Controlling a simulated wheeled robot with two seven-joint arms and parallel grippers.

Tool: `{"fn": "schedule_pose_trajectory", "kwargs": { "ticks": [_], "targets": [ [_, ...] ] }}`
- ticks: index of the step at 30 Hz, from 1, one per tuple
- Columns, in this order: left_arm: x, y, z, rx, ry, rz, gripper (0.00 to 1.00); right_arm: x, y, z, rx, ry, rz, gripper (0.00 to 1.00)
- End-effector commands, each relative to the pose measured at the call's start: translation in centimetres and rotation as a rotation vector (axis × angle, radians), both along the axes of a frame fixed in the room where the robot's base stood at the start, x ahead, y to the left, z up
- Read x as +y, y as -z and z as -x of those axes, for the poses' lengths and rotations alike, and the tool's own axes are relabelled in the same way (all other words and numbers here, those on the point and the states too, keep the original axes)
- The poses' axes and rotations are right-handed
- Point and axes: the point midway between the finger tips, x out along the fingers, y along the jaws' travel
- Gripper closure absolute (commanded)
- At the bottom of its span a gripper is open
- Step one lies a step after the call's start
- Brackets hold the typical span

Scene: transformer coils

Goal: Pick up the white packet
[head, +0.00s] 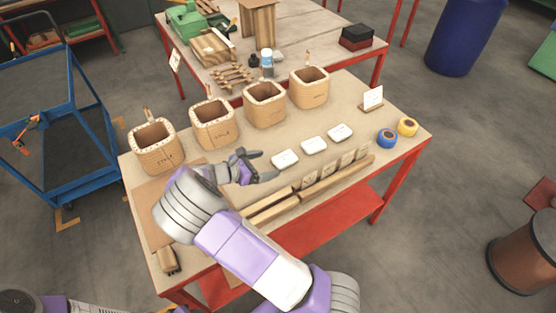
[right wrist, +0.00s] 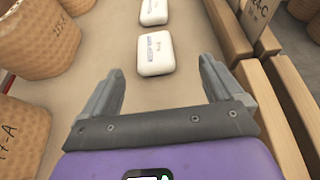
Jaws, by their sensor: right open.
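Three white packets lie in a row on the table: a near one (head: 285,159), a middle one (head: 314,145) and a far one (head: 340,132). My right gripper (head: 265,166) is open and empty, low over the table just left of the near packet. In the right wrist view, the near packet (right wrist: 155,53) lies just beyond the gap between the open fingers (right wrist: 160,78). Another white packet (right wrist: 153,12) lies behind it at the top edge. My left gripper does not show.
Several woven coils, one of them here (head: 213,123), stand along the table's back side. Wooden bars (head: 270,212) and upright labelled cards (head: 328,171) line the front. Blue (head: 387,138) and yellow (head: 407,127) tape rolls lie at the right end.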

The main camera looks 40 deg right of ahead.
Motion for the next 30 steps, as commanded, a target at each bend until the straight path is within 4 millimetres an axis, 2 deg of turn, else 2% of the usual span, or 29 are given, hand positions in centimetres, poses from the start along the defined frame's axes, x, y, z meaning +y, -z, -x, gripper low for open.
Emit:
{"fn": "schedule_pose_trajectory", "kwargs": {
  "ticks": [5,19,28,30],
  "targets": [
    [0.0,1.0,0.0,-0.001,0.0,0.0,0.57,-1.1,1.1,0.1,0.0,0.002,0.0,0.06],
    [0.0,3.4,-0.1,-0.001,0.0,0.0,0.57,-6.4,3.8,-0.2,-0.001,0.001,0.0,0.06],
    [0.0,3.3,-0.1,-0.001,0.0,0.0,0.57,-6.9,3.8,-0.2,-0.001,-0.001,0.0,0.06],
    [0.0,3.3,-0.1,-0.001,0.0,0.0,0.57,-6.8,3.7,-0.2,-0.001,-0.001,0.0,0.17]
  ]
}}
